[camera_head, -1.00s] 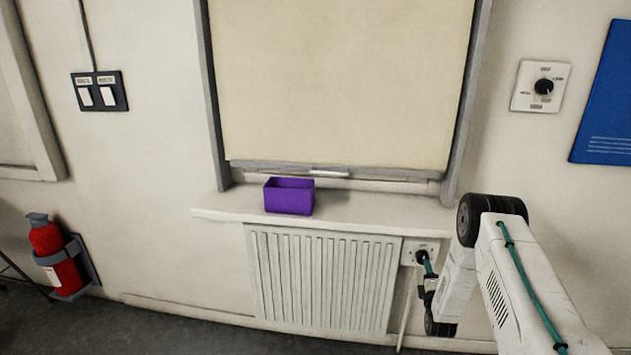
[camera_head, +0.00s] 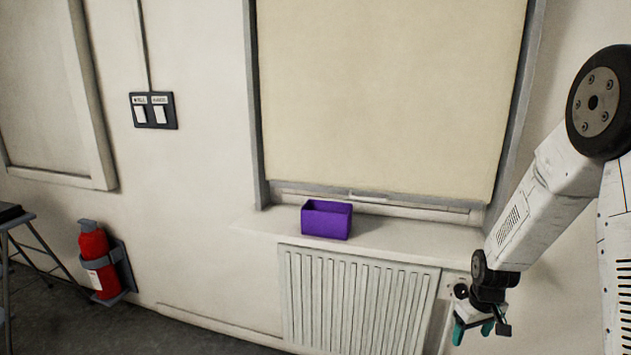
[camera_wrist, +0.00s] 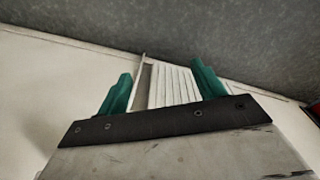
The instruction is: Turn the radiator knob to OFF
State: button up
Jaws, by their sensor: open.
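The radiator knob (camera_head: 460,291) is a small black dial on a pale plate at the radiator's upper right, in the head view. It is partly hidden by my arm, and its setting cannot be read. My gripper (camera_head: 473,334) has teal fingers and hangs just below and to the right of the knob in the picture, pointing down. The fingers are apart, with nothing between them. In the wrist view my gripper (camera_wrist: 161,74) is open, with the white ribbed radiator (camera_wrist: 172,86) beyond the fingers. The knob does not show there.
The radiator (camera_head: 355,305) is under a white sill (camera_head: 400,236) bearing a purple box (camera_head: 326,220). A closed blind (camera_head: 390,90) is above. A switch panel (camera_head: 153,110) and a red extinguisher (camera_head: 95,262) are on the left. A dark stool (camera_head: 14,222) stands at far left.

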jog(key=s+a+r+m, duration=0.1)
jog(key=s+a+r, duration=0.3)
jog(key=s+r, duration=0.5)
jog(key=s+a+r, duration=0.4)
jog(key=s+r, duration=0.6)
jog(key=s, duration=0.1)
jog(key=s+a+r+m, duration=0.1)
jog(key=s+a+r, duration=0.3)
jog(key=s+r, duration=0.6)
jog(key=shift+m, duration=0.3)
